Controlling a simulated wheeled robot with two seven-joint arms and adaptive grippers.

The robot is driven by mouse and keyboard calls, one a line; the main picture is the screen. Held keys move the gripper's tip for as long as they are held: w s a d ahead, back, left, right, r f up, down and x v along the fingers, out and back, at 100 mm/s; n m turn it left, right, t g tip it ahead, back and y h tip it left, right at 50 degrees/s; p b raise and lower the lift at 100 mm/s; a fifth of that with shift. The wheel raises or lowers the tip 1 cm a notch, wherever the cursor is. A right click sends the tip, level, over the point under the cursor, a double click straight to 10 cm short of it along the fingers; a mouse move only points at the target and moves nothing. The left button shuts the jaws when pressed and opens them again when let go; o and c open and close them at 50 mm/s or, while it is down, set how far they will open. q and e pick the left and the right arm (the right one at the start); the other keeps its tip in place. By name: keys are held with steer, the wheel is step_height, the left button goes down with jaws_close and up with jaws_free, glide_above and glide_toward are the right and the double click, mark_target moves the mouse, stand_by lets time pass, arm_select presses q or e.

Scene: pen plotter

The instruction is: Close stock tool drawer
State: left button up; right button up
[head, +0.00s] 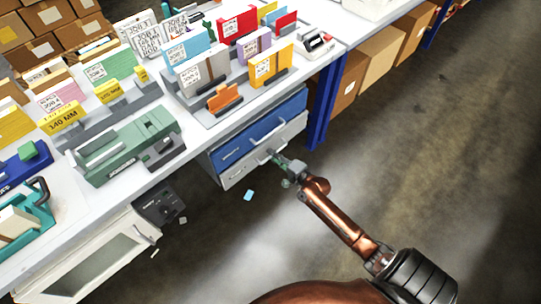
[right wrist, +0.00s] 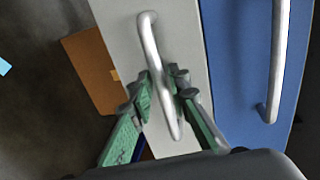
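A two-drawer unit hangs under the white workbench. Its upper drawer is blue (head: 262,128) and its lower drawer is light grey (head: 288,137); the task's name for each does not show. The grey drawer's front stands slightly forward of the blue one. My right gripper (head: 284,164) is at the grey drawer. In the right wrist view, its fingers (right wrist: 163,82) lie on both sides of the grey drawer's bar handle (right wrist: 149,38) and close in on it. The blue drawer's handle (right wrist: 278,60) is free beside it. My left gripper is not in view.
The workbench (head: 205,140) above carries card holders, a green machine (head: 125,148) and other items. A blue table leg (head: 324,105) stands right of the drawers, with cardboard boxes (head: 378,62) beyond. A white cabinet (head: 90,262) is at lower left. The floor at right is clear.

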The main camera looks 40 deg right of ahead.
steer(key=shift+w, duration=0.25)
steer(key=shift+c, duration=0.3)
jaws_close()
